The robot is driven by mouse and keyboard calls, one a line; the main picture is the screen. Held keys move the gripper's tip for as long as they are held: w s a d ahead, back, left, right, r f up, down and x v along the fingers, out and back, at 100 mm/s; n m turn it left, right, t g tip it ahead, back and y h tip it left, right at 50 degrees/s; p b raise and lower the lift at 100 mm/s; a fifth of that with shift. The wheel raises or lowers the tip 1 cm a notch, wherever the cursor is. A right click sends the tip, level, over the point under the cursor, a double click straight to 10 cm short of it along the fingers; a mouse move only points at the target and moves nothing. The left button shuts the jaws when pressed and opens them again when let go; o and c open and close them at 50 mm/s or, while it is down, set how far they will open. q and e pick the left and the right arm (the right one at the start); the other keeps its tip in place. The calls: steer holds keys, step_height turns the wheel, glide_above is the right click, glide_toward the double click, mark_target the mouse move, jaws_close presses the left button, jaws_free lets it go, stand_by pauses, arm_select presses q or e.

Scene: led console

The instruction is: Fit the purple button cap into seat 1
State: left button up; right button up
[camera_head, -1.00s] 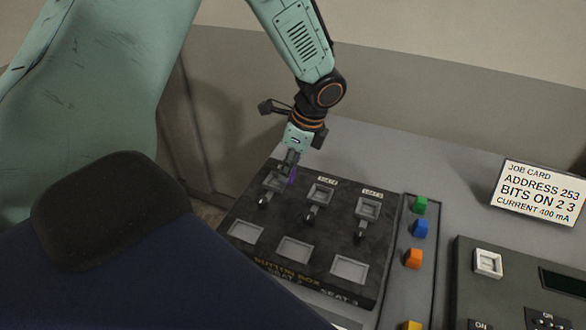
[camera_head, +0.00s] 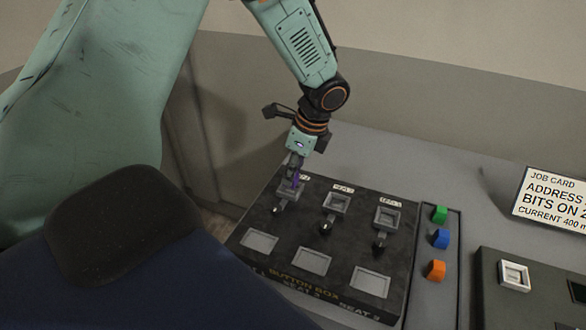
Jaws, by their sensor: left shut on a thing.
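The button box (camera_head: 335,252) is a dark flat panel on the console. Three pale square recesses lie along the front: left (camera_head: 260,241), middle (camera_head: 312,261) and right (camera_head: 370,281). "SEAT 3" is readable under the right one; the lettering at the left is partly hidden. My right gripper is not in view.
Two more square fittings with black knobs stand along the back, middle (camera_head: 336,204) and right (camera_head: 387,218). Green (camera_head: 440,214), blue (camera_head: 441,238) and orange (camera_head: 436,271) blocks line a strip at the right. A job card (camera_head: 552,200) stands behind.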

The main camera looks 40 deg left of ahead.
arm_select(q)
steer(key=shift+a+f, duration=0.35)
steer(key=shift+a, duration=0.05)
steer(key=shift+w+d+r, duration=0.1)
steer(key=shift+w+d, duration=0.05)
steer(key=shift+d, duration=0.15)
steer(key=shift+d+r, duration=0.15)
steer(key=shift+d, duration=0.1)
steer(key=shift+a, duration=0.6)
steer(key=shift+d+p, duration=0.25)
steer(key=shift+p, duration=0.2)
steer(key=shift+a, duration=0.35)
steer(key=shift+f, duration=0.2)
steer(key=shift+d, duration=0.15)
